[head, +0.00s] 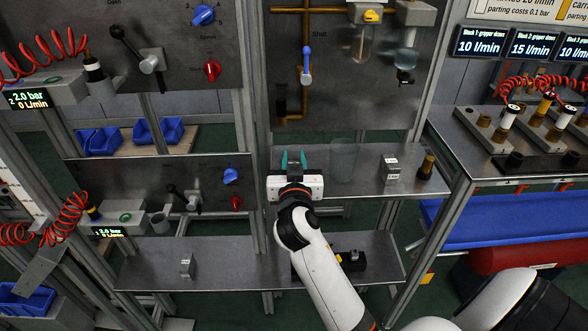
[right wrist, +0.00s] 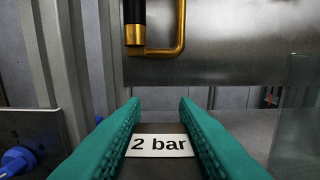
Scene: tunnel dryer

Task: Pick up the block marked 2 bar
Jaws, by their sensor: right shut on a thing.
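The block marked 2 bar (right wrist: 160,146) is a grey block with a white label on top. In the right wrist view it sits between the teal fingers of my right gripper (right wrist: 160,128), which is shut on it from both sides. In the head view my right gripper (head: 294,161) is at the left part of the upper shelf, fingers pointing away from me. The block is mostly hidden there by the gripper, and I cannot tell whether it touches the shelf. My left gripper is not in view.
On the upper shelf (head: 270,160), a clear cylinder (head: 343,160) stands just right of my right gripper. Farther right are a labelled grey block (head: 390,170) and a dark brass-tipped fitting (head: 427,166). Another small block (head: 187,265) stands on the lower shelf (head: 225,262). A panel with pipes rises behind.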

